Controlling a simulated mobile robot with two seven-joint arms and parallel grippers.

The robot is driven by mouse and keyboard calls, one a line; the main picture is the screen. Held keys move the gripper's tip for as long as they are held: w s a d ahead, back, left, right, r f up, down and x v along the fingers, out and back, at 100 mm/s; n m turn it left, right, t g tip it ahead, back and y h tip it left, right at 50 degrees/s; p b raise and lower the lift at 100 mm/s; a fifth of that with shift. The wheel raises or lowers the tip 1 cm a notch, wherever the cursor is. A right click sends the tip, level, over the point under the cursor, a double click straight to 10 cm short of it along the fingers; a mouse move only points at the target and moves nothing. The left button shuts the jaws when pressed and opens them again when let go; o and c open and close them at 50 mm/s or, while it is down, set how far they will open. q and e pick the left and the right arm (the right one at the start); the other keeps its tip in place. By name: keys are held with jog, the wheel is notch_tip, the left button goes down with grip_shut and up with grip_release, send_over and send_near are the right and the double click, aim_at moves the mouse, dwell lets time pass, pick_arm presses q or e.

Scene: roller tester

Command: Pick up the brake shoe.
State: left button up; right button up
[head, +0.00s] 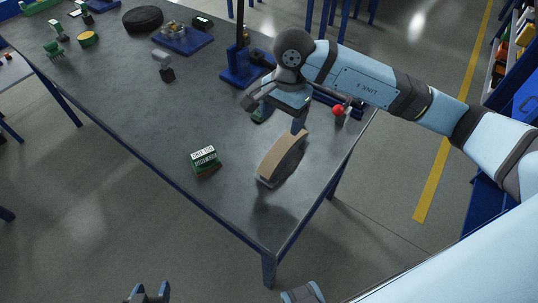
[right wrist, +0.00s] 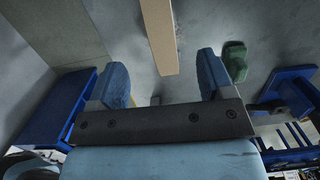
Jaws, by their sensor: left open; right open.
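The brake shoe (head: 284,157) is a curved tan and grey block lying near the right edge of the dark workbench. In the right wrist view, part of the brake shoe (right wrist: 160,32) shows beyond and between the finger tips. My right gripper (head: 279,113) is open and hovers just behind the far end of the shoe. In its wrist view, the right gripper (right wrist: 164,75) has both blue fingers spread with nothing gripped. My left gripper (head: 150,293) is open and empty at the bottom edge, away from the bench.
A green-and-white box (head: 205,158) stands left of the shoe on the workbench (head: 130,120). A blue stand (head: 240,70) and a red knob (head: 338,110) are close to my right arm. A small green object (right wrist: 235,60) lies beside the right fingers. The bench's front left is clear.

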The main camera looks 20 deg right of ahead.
aim_at(284, 143)
jog(key=shift+t+h, duration=0.3)
jog(key=shift+h, duration=0.4)
jog(key=f, duration=0.4)
jog(key=d+f+p, duration=0.1)
jog(key=f, duration=0.3)
jog(key=w+f, duration=0.1)
jog(key=f, duration=0.4)
jog(key=shift+d, duration=0.35)
jog(key=shift+c, duration=0.4)
jog(key=c, duration=1.1)
